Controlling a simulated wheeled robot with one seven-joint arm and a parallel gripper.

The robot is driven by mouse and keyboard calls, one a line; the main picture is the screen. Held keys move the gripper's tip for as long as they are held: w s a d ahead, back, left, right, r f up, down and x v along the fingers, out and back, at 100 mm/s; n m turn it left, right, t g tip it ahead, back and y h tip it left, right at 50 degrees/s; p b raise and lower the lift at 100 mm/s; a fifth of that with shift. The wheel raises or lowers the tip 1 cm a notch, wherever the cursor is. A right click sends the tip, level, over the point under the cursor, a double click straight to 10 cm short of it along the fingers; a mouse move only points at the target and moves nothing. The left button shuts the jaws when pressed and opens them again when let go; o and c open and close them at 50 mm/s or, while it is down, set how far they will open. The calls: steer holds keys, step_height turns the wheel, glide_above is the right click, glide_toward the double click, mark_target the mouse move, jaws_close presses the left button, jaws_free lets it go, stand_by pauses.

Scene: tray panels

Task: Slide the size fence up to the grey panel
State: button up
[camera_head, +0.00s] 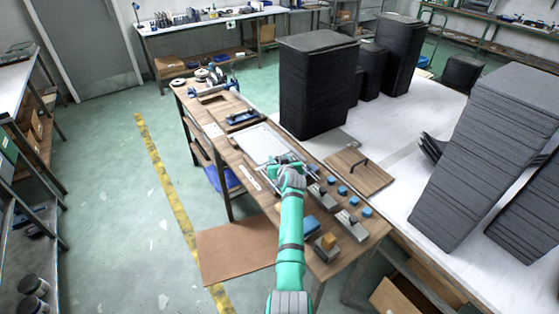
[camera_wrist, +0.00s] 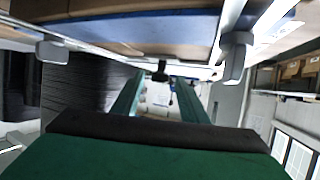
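A pale grey panel (camera_head: 260,142) lies flat on the wooden bench, just beyond my gripper. My gripper (camera_head: 285,163) is low over the bench at the panel's near edge, and my teal arm reaches to it from the bottom of the picture. Thin pale bars show on both sides of the gripper; I cannot tell which belong to the size fence. In the wrist view two teal bars flank a gap, with a small dark piece (camera_wrist: 161,70) at their far end. I cannot tell whether it is held. Contact with the fence is hidden.
Blue knobs (camera_head: 342,190) and small blocks (camera_head: 325,242) sit right of my arm. A wooden board with a dark handle (camera_head: 358,172) lies right of the panel. Tall black stacks (camera_head: 315,85) stand on the white table behind.

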steer(key=v, duration=1)
steer(key=shift+s+a, duration=0.1)
steer(key=shift+a, duration=0.05)
steer(key=shift+s+d+r, duration=0.15)
steer(key=shift+s+d, duration=0.2)
steer(key=shift+a, duration=0.1)
